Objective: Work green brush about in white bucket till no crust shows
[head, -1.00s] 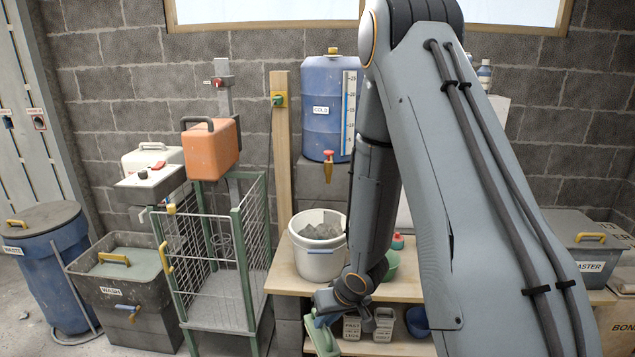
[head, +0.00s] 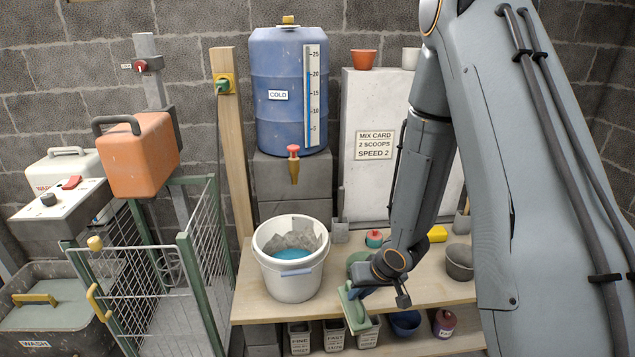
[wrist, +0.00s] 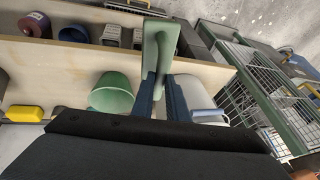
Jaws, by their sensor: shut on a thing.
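The white bucket (head: 290,284) stands upright on the wooden bench, left of my gripper. Blue liquid (head: 292,254) lies in it, and grey ragged crust (head: 300,238) clings to its inner wall above the liquid. My gripper (head: 358,292) is shut on the green brush (head: 354,312), outside the bucket and to its right, near the bench's front edge. In the wrist view the brush (wrist: 160,42) juts out from between the fingers, and part of the bucket (wrist: 196,98) shows right beside them. Its inside is hidden there.
A green bowl (wrist: 112,93) is on the bench beside my gripper. The blue COLD barrel (head: 290,95) with its tap stands behind the bucket. A wire cage (head: 150,270) is to the left. Labelled tubs (head: 300,338) sit on the shelf below the bench (head: 440,289).

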